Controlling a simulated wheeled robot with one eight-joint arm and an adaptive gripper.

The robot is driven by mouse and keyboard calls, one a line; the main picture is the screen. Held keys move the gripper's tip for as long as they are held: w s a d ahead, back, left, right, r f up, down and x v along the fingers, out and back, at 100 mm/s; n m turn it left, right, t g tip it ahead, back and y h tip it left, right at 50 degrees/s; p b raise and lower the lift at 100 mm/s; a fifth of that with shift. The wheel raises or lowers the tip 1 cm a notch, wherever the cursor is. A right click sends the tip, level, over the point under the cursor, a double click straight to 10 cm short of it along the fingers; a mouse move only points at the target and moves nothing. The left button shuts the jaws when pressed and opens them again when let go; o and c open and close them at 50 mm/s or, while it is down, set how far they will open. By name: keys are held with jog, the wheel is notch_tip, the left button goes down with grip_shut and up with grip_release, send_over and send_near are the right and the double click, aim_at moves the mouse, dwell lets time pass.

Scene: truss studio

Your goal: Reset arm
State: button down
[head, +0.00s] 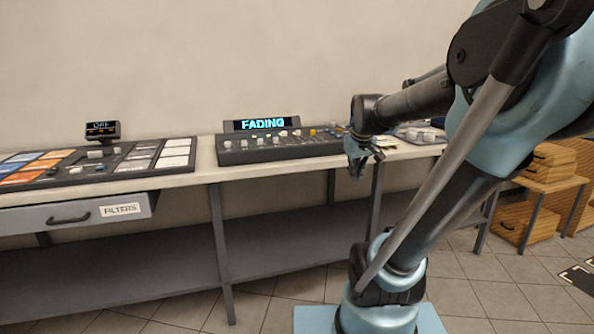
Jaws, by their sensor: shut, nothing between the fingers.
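My gripper (357,168) hangs from the end of my arm (432,100), pointing down. It is at the front edge of the long bench (190,178), right of the console (262,151) with the lit "FADING" display (262,125). The fingers are small in the head view and shut, with nothing between them. I cannot tell whether the gripper stands in front of the bench edge or above it. My arm hides part of the bench's right side.
A panel with orange, blue and white tiles (100,162) and a small "OFF" display (102,131) sits at left, above a drawer labelled "FILTERS" (75,215). Wooden boxes (527,220) stand at right. The lower shelf (280,229) looks empty. Tiled floor (490,300) shows in front.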

jog(key=s+f+m+g, duration=0.1)
jog(key=s+f, duration=0.6)
jog(key=s, duration=0.2)
jog(key=s+f+m+g, duration=0.1)
jog(key=s+f+m, duration=0.1)
jog(key=s+f, duration=0.5)
jog(key=s, duration=0.3)
jog(key=shift+s+g, duration=0.25)
jog(key=shift+g, duration=0.05)
jog(key=shift+w+f, duration=0.25)
jog(key=shift+w, duration=0.2)
